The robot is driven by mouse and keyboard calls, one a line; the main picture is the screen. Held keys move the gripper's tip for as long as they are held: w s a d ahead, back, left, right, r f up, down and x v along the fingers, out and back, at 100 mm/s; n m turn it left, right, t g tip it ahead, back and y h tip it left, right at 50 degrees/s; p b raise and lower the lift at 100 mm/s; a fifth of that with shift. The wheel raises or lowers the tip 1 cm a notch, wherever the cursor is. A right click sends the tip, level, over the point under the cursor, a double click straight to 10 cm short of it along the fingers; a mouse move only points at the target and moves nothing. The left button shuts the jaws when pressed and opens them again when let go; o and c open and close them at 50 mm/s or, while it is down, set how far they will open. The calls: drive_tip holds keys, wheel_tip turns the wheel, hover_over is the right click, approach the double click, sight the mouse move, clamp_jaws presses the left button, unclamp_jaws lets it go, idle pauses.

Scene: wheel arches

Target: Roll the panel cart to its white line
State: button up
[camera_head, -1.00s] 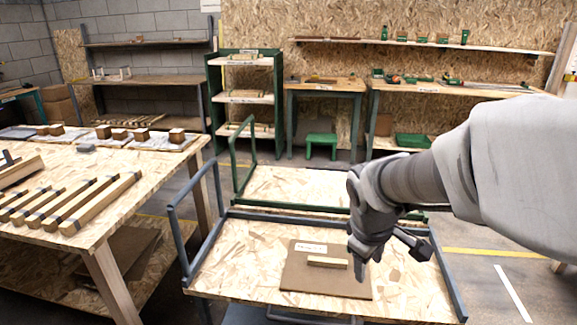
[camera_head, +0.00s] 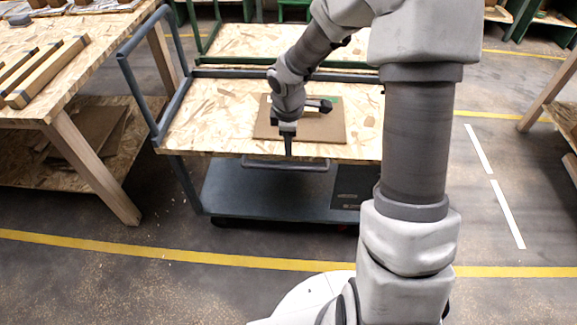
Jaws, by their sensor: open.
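The panel cart (camera_head: 215,125) has a blue-grey frame, a chipboard deck and a dark lower shelf (camera_head: 270,190). A brown panel (camera_head: 325,125) lies flat on the deck. A grey bar handle (camera_head: 290,166) sticks out at the cart's near edge. My gripper (camera_head: 288,152) points down just above this handle. Its jaws are open, though they look edge-on as one dark finger; whether they touch or straddle the bar I cannot tell. A white line (camera_head: 508,215) lies on the floor right of the cart, in two strips with a small gap. My arm hides the cart's right end.
A wooden workbench (camera_head: 85,150) with wood strips stands close on the left. A green-framed cart (camera_head: 240,40) stands right behind the panel cart. A yellow floor line (camera_head: 200,253) crosses in front. Floor around the white line is clear; a wooden stand (camera_head: 550,95) is further right.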

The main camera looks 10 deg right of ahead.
sight(290, 167)
drive_tip(key=f+b, duration=0.1)
drive_tip(key=f, duration=0.3)
drive_tip(key=w+f+b, duration=0.1)
drive_tip(key=f+b, duration=0.1)
drive_tip(key=f, duration=0.2)
drive_tip(key=w+f+b, duration=0.1)
drive_tip(key=f, duration=0.3)
drive_tip(key=shift+w+d+f, duration=0.2)
drive_tip(key=shift+d+f, duration=0.1)
drive_tip(key=shift+d, duration=0.05)
clamp_jaws()
idle(0.7)
